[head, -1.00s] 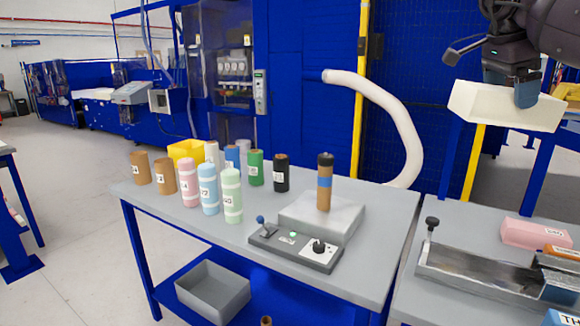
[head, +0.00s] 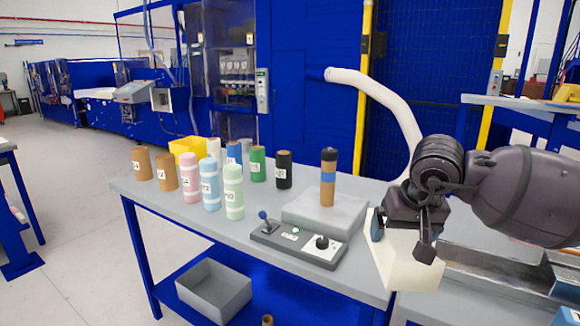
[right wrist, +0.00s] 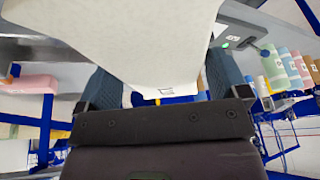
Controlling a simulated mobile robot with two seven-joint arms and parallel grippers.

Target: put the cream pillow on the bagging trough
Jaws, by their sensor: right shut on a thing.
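The cream pillow (head: 408,268) is a pale block held by my right gripper (head: 400,226) in the head view. It hangs tilted over the right edge of the workbench, left of the bagging trough. In the right wrist view the pillow (right wrist: 120,35) fills the top middle between the two blue-grey fingers of the gripper (right wrist: 160,82). The bagging trough (head: 495,262) is a grey metal channel at the lower right of the head view. My right arm hides much of it. My left gripper is not in view.
A grey workbench (head: 300,281) carries a control panel (head: 298,243), a light grey block (head: 338,222) with a brown roll upright on it, and several labelled coloured rolls at the left. A grey bin (head: 213,292) sits on the lower shelf. A pink block (right wrist: 30,84) shows in the right wrist view.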

